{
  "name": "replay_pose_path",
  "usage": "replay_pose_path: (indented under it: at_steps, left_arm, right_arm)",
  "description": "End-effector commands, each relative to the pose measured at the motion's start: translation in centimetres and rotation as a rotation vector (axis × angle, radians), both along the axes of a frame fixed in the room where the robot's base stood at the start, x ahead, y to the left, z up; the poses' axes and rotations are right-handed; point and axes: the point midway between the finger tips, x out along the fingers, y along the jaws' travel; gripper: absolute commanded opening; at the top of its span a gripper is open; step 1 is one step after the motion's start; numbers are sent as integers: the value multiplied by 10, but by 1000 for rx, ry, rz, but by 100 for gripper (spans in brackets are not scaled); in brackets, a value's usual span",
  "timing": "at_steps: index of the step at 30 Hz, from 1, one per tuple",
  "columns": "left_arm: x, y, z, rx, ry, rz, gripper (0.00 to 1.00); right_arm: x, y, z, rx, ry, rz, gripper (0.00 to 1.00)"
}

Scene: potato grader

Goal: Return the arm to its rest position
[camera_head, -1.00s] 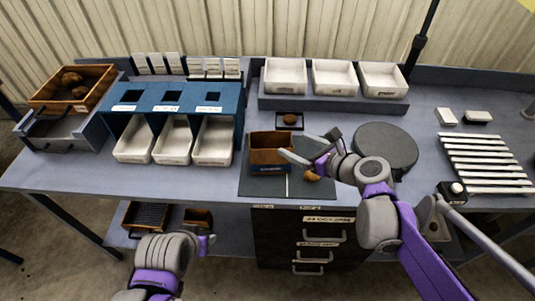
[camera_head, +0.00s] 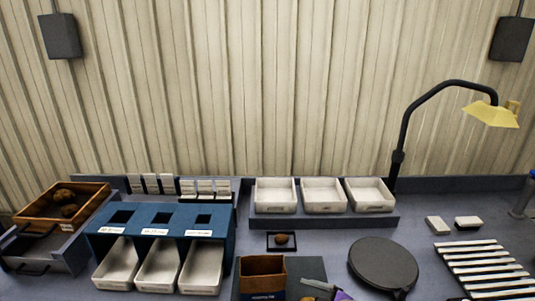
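Only a small part of my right arm shows at the bottom edge: a grey finger-like tip (camera_head: 318,285) beside a bit of purple. It is just right of the brown open box (camera_head: 262,271) on the dark mat (camera_head: 306,268). The rest of this arm is cut off by the frame, so whether its gripper is open or shut is hidden. My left gripper is out of view.
A blue sorter (camera_head: 160,217) with white bins (camera_head: 203,268) stands left, beside an orange crate (camera_head: 95,188) of potatoes. A potato (camera_head: 281,239) lies on a small dark pad. White trays (camera_head: 322,195), a round grey disc (camera_head: 383,263), a slatted rack (camera_head: 485,268) and a yellow lamp (camera_head: 490,113) are right.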

Motion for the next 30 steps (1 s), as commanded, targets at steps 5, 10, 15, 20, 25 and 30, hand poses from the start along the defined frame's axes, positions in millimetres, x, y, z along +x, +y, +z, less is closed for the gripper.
replay_pose_path:
  at_steps: [5, 10, 15, 20, 25, 30]
  left_arm:
    - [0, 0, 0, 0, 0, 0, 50]
    - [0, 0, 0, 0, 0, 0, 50]
    - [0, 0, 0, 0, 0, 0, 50]
    - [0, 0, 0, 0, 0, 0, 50]
    - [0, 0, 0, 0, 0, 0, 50]
    - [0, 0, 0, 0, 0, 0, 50]
  right_arm:
    - [-61, -21, -41, -609, -195, 409, 91]
    - [-109, -55, -72, -1119, -326, 865, 91]
    - [-137, -84, -88, -1431, -384, 1227, 91]
    - [-147, -97, -93, -1541, -398, 1382, 91]
    - [-148, -98, -93, -1553, -399, 1398, 91]
    - [-147, -98, -93, -1551, -399, 1396, 91]
